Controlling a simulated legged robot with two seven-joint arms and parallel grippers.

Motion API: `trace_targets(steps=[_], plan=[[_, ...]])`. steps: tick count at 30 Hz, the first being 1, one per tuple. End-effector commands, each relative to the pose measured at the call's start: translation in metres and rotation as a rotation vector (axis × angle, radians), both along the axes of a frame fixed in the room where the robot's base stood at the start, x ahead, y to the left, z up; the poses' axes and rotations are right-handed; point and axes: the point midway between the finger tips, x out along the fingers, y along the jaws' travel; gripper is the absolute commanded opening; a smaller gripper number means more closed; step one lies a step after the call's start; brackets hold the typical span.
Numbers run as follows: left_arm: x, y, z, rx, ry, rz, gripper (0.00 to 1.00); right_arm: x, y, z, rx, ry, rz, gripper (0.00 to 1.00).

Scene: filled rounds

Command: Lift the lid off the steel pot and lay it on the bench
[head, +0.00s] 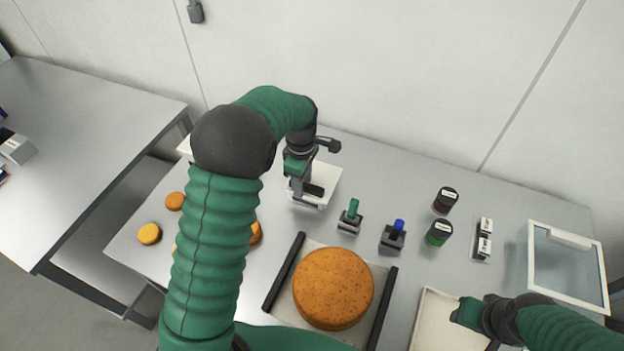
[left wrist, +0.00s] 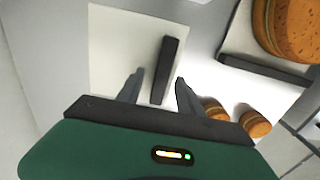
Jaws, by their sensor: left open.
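A pale square plate with a dark bar handle, which looks like the lid (head: 329,176), lies at the back middle of the bench (head: 400,180). My left gripper (head: 305,187) is over the plate, pointing down. In the left wrist view the lid (left wrist: 112,45) fills the upper left, and its dark handle (left wrist: 166,66) lies between the open fingers, with gaps on both sides. My right gripper (head: 466,312) is low at the right, over a pale tray (head: 428,305); its fingers cannot be made out.
A large round cake (head: 333,288) sits on a dark-handled board at the front. Green-topped (head: 352,212) and blue-topped (head: 395,234) tools stand right of the lid. Two jars (head: 440,232) and a glass box (head: 568,265) are further right. Small rounds (head: 149,234) lie left.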

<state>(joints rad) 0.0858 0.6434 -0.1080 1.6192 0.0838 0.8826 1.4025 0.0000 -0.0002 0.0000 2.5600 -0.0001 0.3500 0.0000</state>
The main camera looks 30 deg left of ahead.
Motion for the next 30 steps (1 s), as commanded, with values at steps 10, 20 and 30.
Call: trace_targets(steps=[10,20,30], plan=[[-0.0006,0.0002,0.0006,0.000,0.000,0.000,0.17,0.0000,0.0000,-0.0004,0.000,0.000,0.000,0.36],[-0.0002,0.0002,0.0007,0.000,0.000,0.000,0.00,0.0000,0.0000,-0.0003,0.000,0.000,0.000,0.36],[0.0001,0.0002,0.0064,0.000,-0.001,0.000,0.00,0.0000,0.0000,-0.0018,0.000,0.000,0.000,0.36]])
